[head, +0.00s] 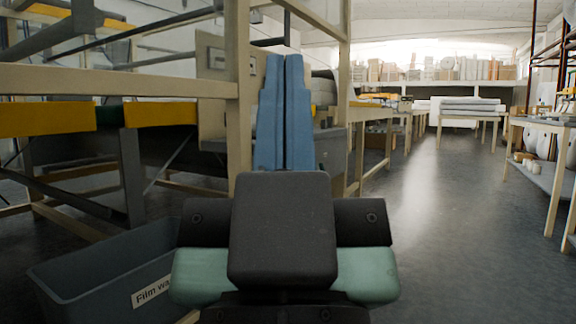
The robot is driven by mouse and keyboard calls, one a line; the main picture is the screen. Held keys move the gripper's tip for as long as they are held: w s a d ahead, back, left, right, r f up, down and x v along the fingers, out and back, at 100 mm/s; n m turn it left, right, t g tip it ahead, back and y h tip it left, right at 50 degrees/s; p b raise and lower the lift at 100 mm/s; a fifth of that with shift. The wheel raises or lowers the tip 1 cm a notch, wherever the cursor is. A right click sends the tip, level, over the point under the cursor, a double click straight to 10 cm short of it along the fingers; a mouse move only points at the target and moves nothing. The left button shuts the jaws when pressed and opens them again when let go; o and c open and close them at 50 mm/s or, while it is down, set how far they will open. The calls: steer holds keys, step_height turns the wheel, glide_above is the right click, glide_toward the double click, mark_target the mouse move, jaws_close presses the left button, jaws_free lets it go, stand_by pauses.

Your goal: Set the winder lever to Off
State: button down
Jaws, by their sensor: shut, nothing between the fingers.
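My gripper (284,64) shows in the head view with its two blue fingers pointing up and away from me. The fingers are shut side by side with nothing between them. They are in front of the wooden frame of a machine (238,100) and hide part of what lies behind. A beige panel (214,62) with a small plate on it stands behind the post, just left of the fingers. I cannot make out the winder lever or its setting; it may be hidden or too small to tell.
A grey bin (95,265) labelled "Film wa…" stands on the floor at lower left. Yellow bars (45,118) and wooden beams fill the left side. A wooden table (545,165) stands at the right. The floor aisle (440,220) between is clear.

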step_height(320, 180, up, 24)
steer(key=p, duration=2.1)
